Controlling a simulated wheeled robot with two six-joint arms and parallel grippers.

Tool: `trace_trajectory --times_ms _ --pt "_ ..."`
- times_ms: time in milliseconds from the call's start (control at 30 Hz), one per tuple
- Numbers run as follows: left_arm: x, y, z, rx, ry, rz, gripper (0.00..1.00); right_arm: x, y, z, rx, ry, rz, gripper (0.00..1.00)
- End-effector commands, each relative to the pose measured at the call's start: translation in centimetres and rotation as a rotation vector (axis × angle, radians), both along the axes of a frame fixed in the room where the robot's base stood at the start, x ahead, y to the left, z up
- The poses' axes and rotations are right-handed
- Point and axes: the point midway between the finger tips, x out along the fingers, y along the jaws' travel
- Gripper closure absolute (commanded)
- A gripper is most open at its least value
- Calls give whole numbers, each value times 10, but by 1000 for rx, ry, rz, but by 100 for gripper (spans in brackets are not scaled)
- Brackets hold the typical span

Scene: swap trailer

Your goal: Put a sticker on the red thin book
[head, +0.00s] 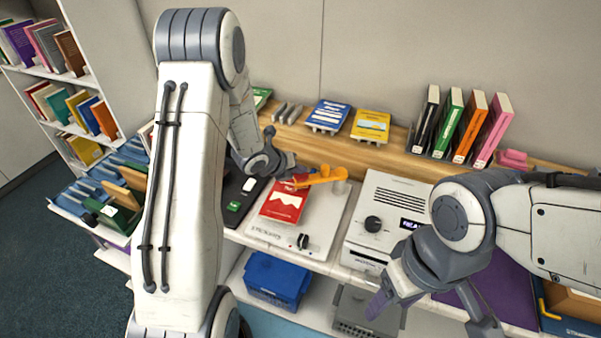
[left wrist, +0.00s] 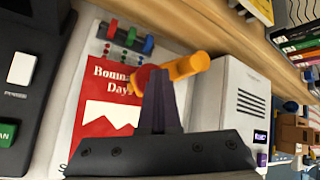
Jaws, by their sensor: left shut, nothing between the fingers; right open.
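The red thin book (head: 284,203) lies flat, cover up, on a white flat device (head: 262,229). In the left wrist view the book (left wrist: 98,98) shows a white title and a white jagged shape. I cannot tell whether any of this is a sticker. My left gripper (head: 293,174) is shut and empty at the book's far edge. In the left wrist view its fingers (left wrist: 158,72) cover part of the book and an orange arm-like part (left wrist: 190,66) with a red end. My right gripper (head: 428,312) is open and empty at the front right.
A white box with a knob and display (head: 385,222) stands right of the device. A black device (head: 236,200) is left of it. Upright books (head: 470,128) stand on the wooden shelf behind. A blue bin (head: 277,278) is below. My left arm hides part of the left side.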

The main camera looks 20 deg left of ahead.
Motion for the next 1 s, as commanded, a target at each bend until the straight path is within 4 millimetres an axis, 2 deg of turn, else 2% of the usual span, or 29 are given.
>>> trace_trajectory --times_ms 200,633,1000 --pt "0 0 14 1 0 -1 100 0 0 9 0 0 0 39" --pt "0 0 18 0 -1 1 100 0 0 11 0 0 0 39" --pt "0 0 54 1 -1 0 100 0 0 37 0 0 0 39"
